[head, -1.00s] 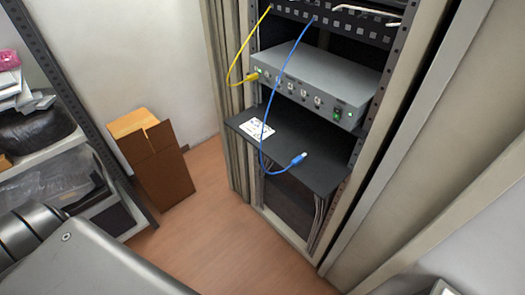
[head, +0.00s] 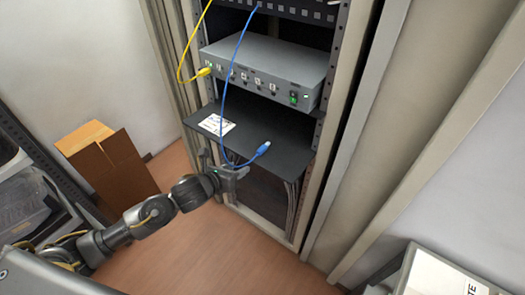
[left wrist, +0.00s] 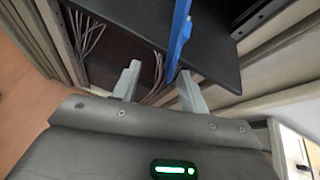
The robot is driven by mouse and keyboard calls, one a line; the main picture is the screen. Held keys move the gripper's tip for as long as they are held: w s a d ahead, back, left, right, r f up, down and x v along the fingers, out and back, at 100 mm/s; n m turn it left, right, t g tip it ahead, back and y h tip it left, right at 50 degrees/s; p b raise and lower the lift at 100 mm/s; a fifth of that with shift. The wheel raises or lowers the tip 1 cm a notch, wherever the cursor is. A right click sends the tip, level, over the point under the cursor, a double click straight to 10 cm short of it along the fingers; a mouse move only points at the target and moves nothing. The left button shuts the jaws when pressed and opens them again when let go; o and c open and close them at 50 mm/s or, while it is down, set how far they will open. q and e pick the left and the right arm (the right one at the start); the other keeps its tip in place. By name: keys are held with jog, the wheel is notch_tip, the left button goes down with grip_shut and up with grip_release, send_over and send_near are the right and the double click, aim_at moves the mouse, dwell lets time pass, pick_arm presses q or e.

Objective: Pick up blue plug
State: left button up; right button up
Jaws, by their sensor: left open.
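The blue plug (head: 263,148) is at the loose end of a blue cable (head: 225,105) that hangs from the upper rack panel. The plug lies at the black shelf (head: 275,133) near its front edge. My left gripper (head: 236,171) is open, just in front of and below the shelf edge, left of the plug and close to the cable's lower loop. In the left wrist view the open fingers (left wrist: 158,88) point toward the shelf edge, with the blue cable (left wrist: 178,40) passing beyond and between them. The plug itself is not clear there. My right gripper is not seen.
A grey switch box (head: 264,75) with a yellow cable (head: 181,62) plugged in stands above the shelf. A white label (head: 216,124) lies on the shelf. A cardboard box (head: 108,165) stands on the floor at left. Rack posts flank the shelf.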

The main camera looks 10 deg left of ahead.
pick_arm(q)
notch_tip(320, 180, up, 4)
jog(key=s+d+m, duration=0.1)
jog(key=m, duration=0.2)
jog(key=p, duration=0.1)
send_near(259, 151)
jog(key=w+f, duration=0.1)
jog(key=w+d+f, duration=0.1)
jog(key=shift+w+h, duration=0.35)
jog(key=shift+h, duration=0.05)
jog(key=shift+w+d+f, duration=0.1)
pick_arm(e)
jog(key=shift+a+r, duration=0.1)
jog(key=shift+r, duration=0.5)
pick_arm(q)
jog(key=shift+w+p, duration=0.2)
jog(key=shift+p, duration=0.2)
jog(key=p+x, duration=0.1)
jog(key=x, duration=0.3)
jog(key=shift+w+p, duration=0.25)
jog(key=shift+p, duration=0.15)
jog(key=shift+w, duration=0.25)
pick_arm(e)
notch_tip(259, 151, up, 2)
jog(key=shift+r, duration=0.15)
